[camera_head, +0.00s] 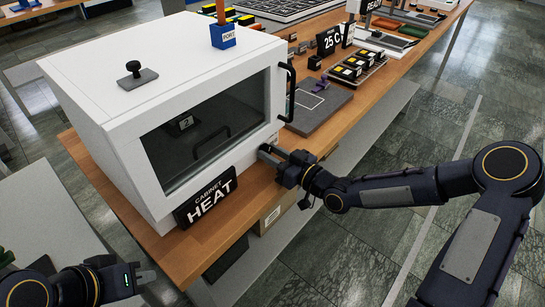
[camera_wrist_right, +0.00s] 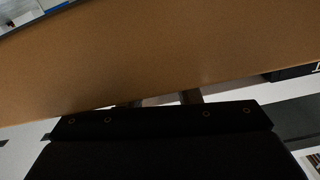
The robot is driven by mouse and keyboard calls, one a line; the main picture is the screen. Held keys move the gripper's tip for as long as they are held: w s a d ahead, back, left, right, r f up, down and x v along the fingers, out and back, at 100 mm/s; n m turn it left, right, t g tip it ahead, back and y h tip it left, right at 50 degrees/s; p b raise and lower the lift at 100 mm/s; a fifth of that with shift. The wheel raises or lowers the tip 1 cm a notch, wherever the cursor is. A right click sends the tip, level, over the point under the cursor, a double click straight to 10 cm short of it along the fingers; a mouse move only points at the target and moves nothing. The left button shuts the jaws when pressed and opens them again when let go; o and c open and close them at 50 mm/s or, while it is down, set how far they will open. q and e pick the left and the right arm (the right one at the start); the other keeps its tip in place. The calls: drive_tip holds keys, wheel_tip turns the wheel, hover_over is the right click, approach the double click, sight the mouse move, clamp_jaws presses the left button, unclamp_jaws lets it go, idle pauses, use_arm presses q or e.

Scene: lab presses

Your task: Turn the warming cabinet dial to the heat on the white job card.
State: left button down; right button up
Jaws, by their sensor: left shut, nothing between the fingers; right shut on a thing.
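The white warming cabinet (camera_head: 105,130) stands on the wooden table, with a dark window and a black door handle (camera_head: 291,92). A black sign reading CABINET HEAT (camera_head: 206,200) stands at its lower front. My right gripper (camera_head: 268,153) is at the cabinet's lower right front, shut on the dial, which the fingers hide; its setting cannot be read. In the right wrist view, the fingers (camera_wrist_right: 166,99) show only in part behind the dark gripper body. My left gripper (camera_head: 146,277) is shut and empty at the lower left, away from the cabinet. I cannot make out a white job card.
A blue block (camera_head: 222,36) and a black knob on a plate (camera_head: 135,75) sit on the cabinet top. The floor beside the table is clear.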

drive_tip(key=o, duration=1)
drive_tip(key=shift+c, duration=0.2)
drive_tip(key=v, duration=0.7)
drive_tip(key=shift+s+d, duration=0.3)
drive_tip(key=shift+d, duration=0.05)
